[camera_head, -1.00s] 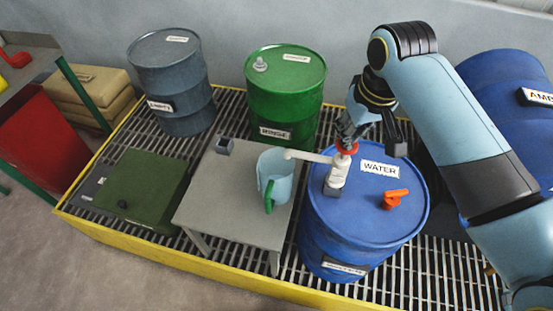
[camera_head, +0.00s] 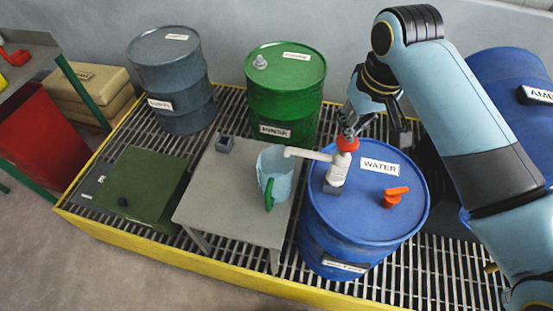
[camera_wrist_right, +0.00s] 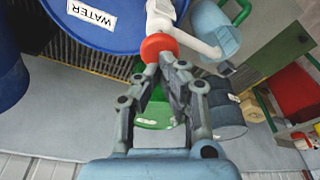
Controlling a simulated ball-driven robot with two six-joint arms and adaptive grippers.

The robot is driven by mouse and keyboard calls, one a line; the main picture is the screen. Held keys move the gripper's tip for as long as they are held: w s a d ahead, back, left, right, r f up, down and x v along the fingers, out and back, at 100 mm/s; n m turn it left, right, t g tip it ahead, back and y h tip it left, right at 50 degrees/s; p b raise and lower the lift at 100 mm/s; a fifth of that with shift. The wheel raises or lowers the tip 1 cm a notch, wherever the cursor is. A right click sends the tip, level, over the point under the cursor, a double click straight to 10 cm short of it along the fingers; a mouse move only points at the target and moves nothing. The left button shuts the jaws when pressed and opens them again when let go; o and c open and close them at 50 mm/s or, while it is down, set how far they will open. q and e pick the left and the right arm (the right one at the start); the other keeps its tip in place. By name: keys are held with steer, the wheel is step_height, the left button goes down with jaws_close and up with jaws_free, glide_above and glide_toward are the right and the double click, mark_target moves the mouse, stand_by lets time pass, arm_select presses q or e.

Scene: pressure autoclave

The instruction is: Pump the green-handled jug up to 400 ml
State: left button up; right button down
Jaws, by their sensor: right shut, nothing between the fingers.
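The light-blue jug (camera_head: 276,163) with a green handle (camera_head: 269,196) stands on a grey stand, and its fill level is too small to read. The white pump (camera_head: 338,170) stands upright on the blue WATER drum (camera_head: 330,225). Its spout (camera_head: 305,154) reaches left over the jug's rim. A red knob (camera_head: 347,143) tops the pump. My right gripper (camera_head: 347,128) is shut and empty, pointing down just above the knob. In the right wrist view its fingertips (camera_wrist_right: 165,62) are at the red knob (camera_wrist_right: 158,46); I cannot tell whether they touch. My left gripper is not in view.
An orange tap-like part (camera_head: 394,197) lies on the WATER drum's lid. A green RINSE drum (camera_head: 285,95) and a grey drum (camera_head: 172,85) stand behind the stand (camera_head: 228,205). A blue drum (camera_head: 515,75) is at the right. A dark green box (camera_head: 140,190) is left of the stand.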

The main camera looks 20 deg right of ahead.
steer(key=shift+f+b, duration=0.65)
steer(key=shift+f, duration=1.8)
steer(key=shift+r+p, duration=0.7)
steer(key=shift+r, duration=1.8)
steer(key=shift+f+b, duration=0.7)
steer(key=shift+f, duration=1.8)
steer(key=shift+r+p, duration=0.75)
steer(key=shift+r, duration=1.75)
